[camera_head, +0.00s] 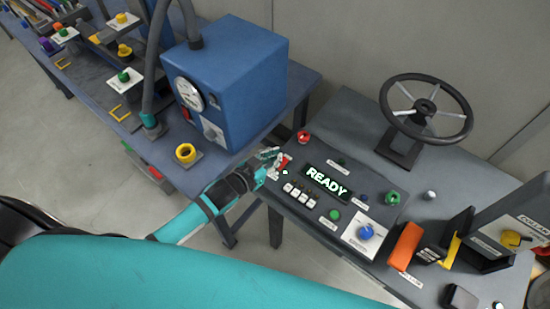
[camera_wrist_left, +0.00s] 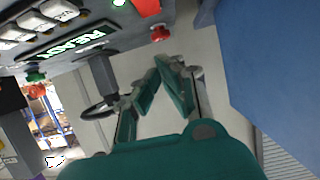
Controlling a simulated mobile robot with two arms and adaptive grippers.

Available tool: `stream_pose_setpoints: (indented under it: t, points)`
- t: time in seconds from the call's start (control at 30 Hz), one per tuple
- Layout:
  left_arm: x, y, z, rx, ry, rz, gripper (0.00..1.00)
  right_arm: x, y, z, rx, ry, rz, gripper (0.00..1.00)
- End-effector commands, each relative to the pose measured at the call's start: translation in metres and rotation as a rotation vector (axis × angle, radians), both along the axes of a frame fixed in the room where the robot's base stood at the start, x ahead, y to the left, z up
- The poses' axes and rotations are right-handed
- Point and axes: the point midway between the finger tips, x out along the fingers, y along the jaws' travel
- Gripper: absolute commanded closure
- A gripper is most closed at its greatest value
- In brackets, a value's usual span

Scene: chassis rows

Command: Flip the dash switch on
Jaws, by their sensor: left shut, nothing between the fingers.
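The dash panel (camera_head: 372,205) has a lit display reading READY (camera_head: 327,181); the display also shows in the left wrist view (camera_wrist_left: 70,48). A red switch (camera_head: 285,162) sits at the panel's left edge, beside a small lit indicator (camera_head: 285,172). In the left wrist view the red switch (camera_wrist_left: 147,6) is cut by the top edge, so its full tilt cannot be told. My left gripper (camera_head: 272,157) is shut and empty, just left of the red switch; whether it touches cannot be told. Its closed fingers (camera_wrist_left: 165,66) point toward the panel's edge. My right gripper is not in view.
A red knob (camera_head: 303,137) stands behind the switch. White buttons (camera_head: 300,194) lie in front of the display. A blue box (camera_head: 228,80) on the bench is close at the left. A steering wheel (camera_head: 426,108) stands at the back right.

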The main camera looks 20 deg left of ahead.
Motion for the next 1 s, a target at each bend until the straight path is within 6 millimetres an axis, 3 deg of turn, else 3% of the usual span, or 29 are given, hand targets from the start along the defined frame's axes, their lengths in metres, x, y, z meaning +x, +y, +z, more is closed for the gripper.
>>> stream_pose_setpoints:
  t: [0.03, 0.2, 0.43, 1.0]
  points:
    - [-0.016, 0.005, -0.009, 0.002, 0.008, -0.001, 1.00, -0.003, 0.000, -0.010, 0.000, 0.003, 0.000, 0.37]
    - [-0.048, 0.016, -0.004, 0.002, 0.007, -0.002, 1.00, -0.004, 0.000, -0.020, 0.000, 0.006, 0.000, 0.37]
    - [-0.082, 0.029, 0.002, 0.001, 0.006, -0.001, 1.00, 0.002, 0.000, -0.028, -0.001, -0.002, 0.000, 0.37]
    - [-0.091, 0.032, 0.006, 0.000, 0.003, -0.001, 1.00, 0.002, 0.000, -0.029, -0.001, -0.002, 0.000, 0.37]
